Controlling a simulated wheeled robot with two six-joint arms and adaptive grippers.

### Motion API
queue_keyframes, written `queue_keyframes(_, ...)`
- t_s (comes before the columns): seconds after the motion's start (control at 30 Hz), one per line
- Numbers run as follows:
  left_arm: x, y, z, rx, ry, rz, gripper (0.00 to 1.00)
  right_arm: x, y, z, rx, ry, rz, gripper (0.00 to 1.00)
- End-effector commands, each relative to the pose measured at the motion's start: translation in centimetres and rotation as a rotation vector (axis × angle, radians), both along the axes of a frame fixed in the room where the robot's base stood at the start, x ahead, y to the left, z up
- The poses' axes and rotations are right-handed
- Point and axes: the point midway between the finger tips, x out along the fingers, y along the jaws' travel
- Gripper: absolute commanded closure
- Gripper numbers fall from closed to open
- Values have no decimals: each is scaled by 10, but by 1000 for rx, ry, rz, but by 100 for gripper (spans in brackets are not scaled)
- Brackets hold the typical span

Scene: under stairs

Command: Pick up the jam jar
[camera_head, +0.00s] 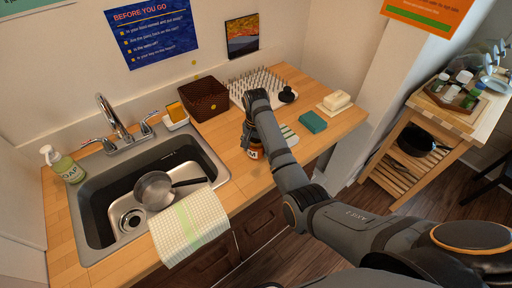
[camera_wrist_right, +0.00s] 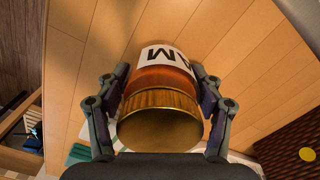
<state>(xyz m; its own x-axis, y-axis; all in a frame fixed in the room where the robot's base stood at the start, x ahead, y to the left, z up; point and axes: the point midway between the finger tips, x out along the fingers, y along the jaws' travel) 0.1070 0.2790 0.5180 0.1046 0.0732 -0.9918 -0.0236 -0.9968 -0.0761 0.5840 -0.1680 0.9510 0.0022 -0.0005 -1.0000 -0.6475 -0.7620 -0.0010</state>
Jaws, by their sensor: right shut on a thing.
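The jam jar (camera_head: 255,153) is at the counter's front part, right of the sink, mostly hidden behind my right gripper (camera_head: 250,138) in the head view. The right wrist view shows the jar (camera_wrist_right: 162,105) with a gold lid, orange-red contents and a white label with dark letters. The fingers of my right gripper (camera_wrist_right: 160,85) are closed against both sides of the jar, with the lid toward the camera. I cannot tell whether the jar's base touches the counter. My left gripper is not in view.
A sink (camera_head: 90,200) with a pan (camera_head: 153,188) and a draped towel (camera_head: 188,228) lies to the left. A brown basket (camera_head: 204,98), drying rack (camera_head: 255,84), teal sponge (camera_head: 313,122) and soap dish (camera_head: 335,106) stand around the jar. A wooden cart (camera_head: 420,125) stands at right.

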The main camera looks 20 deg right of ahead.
Motion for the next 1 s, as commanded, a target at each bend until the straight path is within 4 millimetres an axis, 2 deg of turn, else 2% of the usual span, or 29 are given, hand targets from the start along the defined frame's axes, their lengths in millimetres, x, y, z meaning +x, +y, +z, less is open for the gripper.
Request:
queue_keyframes(0.07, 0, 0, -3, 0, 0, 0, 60, 0, 0, 7, 0, -1, 0, 98)
queue_keyframes(0.23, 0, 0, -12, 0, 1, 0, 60, 1, 0, 44, 1, -5, 0, 98)
queue_keyframes(0.3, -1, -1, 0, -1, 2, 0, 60, 0, 0, 68, 0, -3, 0, 98)
queue_keyframes(0.37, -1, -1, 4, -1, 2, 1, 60, 0, 0, 81, 0, -1, 0, 98)
queue_keyframes(0.4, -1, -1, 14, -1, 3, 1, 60, 0, 0, 89, 1, 1, 0, 98)
queue_keyframes(0.57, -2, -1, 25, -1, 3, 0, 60, 0, 0, 99, 1, 1, 0, 98)
queue_keyframes(0.87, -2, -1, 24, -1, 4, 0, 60, 0, 0, 98, 0, 0, 0, 98)
queue_keyframes(0.9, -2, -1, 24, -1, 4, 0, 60, 0, 0, 98, 0, 0, 0, 43)
queue_keyframes(1.0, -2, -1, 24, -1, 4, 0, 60, 0, 0, 98, 1, -1, 0, 57)
